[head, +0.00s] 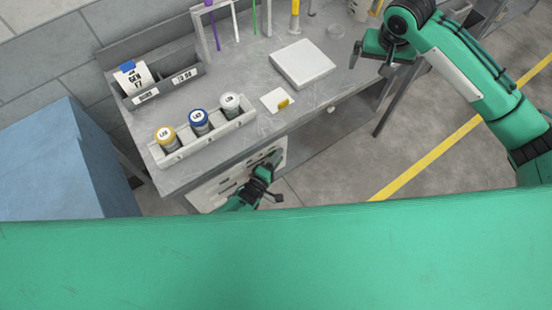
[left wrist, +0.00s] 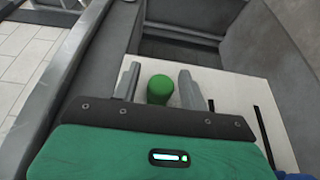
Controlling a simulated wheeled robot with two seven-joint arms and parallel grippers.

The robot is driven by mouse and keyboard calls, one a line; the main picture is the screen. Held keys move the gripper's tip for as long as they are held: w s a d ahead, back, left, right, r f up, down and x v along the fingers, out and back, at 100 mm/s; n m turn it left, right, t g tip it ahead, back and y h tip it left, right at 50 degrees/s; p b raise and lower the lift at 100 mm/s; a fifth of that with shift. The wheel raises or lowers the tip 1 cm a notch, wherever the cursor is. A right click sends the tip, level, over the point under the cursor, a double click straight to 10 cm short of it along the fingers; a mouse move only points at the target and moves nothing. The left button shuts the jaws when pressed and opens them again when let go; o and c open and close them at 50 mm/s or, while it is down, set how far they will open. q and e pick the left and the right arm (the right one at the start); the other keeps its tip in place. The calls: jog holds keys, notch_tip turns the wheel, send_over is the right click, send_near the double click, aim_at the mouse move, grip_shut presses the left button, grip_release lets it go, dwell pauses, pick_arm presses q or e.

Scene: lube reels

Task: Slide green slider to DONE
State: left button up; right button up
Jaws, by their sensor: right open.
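The green slider knob (left wrist: 159,89) stands on a white slotted panel (left wrist: 228,85) in the left wrist view. My left gripper (left wrist: 159,84) is open, with one finger on each side of the knob and a small gap showing on both sides. In the head view, my left gripper (head: 272,177) is in front of the white panel (head: 215,187) on the bench's front. The green knob cannot be made out there, and no DONE label is readable. My right gripper (head: 370,62) is open and empty beyond the bench's right edge.
Dark slots run along the panel, and a blue piece (left wrist: 296,176) shows at the lower right in the left wrist view. On the bench (head: 240,75) are a rack of cans (head: 205,135), a reel bin (head: 165,88) and a white slab (head: 302,63). A blue cabinet (head: 65,165) stands left.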

pick_arm(q)
jog(key=shift+f, duration=0.1)
jog(key=v, duration=1.1)
jog(key=shift+s+a, duration=0.25)
jog(key=shift+s, duration=0.1)
dwell(3.2)
